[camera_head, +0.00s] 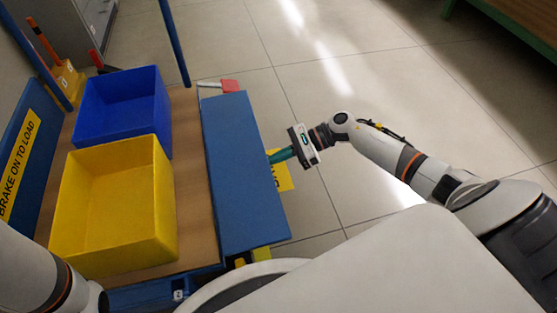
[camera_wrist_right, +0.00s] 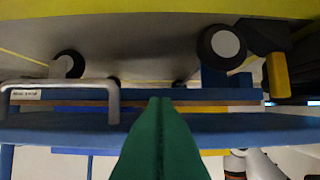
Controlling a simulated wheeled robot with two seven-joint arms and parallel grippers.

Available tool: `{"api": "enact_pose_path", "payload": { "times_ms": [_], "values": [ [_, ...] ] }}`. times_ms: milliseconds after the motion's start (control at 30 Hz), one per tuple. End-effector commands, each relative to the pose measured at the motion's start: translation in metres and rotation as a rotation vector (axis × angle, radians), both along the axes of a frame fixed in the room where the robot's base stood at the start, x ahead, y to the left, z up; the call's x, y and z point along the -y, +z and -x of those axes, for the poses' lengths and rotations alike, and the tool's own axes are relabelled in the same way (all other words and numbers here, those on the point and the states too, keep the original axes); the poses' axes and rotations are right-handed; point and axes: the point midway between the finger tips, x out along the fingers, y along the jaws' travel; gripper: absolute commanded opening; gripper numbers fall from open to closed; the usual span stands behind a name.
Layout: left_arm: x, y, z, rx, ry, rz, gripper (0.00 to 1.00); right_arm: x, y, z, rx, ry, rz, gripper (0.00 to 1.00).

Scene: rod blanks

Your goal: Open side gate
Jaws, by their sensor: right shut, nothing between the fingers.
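The side gate (camera_head: 240,170) is a long blue panel along the right edge of the cart's wooden deck (camera_head: 193,190). How far it is tilted is hard to tell from above. A yellow label (camera_head: 281,172) shows at its outer side. My right gripper (camera_head: 277,156), with green fingers, is shut and empty just outside the gate's right edge; contact is unclear. Its shut fingers (camera_wrist_right: 160,105) also show in the right wrist view, pointing toward the blue cart frame (camera_wrist_right: 240,122). A red piece (camera_head: 229,86) sits at the gate's far end and a yellow piece (camera_head: 262,254) at its near end. My left gripper is out of view.
A blue bin (camera_head: 120,105) and a yellow bin (camera_head: 115,205) stand on the deck. A blue post (camera_head: 175,45) rises at the far corner. In the right wrist view, a grey bar (camera_wrist_right: 113,100) and a caster (camera_wrist_right: 220,45) show. The floor (camera_head: 370,85) right of the cart is clear.

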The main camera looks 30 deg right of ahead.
Motion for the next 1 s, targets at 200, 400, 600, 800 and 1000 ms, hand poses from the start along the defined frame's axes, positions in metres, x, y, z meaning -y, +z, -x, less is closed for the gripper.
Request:
{"api": "enact_pose_path", "payload": {
  "times_ms": [200, 400, 600, 800, 1000],
  "values": [
    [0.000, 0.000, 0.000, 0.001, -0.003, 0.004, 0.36, 0.000, 0.001, 0.000, -0.001, 0.000, 0.000, 0.00],
    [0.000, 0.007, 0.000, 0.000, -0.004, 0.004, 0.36, 0.000, 0.007, 0.000, -0.003, 0.000, 0.014, 0.00],
    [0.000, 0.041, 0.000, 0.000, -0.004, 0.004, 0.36, -0.001, 0.031, -0.001, -0.025, 0.002, 0.107, 0.00],
    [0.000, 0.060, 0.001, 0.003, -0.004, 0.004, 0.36, -0.004, 0.039, -0.002, -0.044, 0.001, 0.178, 0.00],
    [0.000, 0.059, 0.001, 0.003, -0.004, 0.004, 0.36, -0.004, 0.037, -0.002, -0.048, -0.001, 0.190, 0.00]
  ]
}}
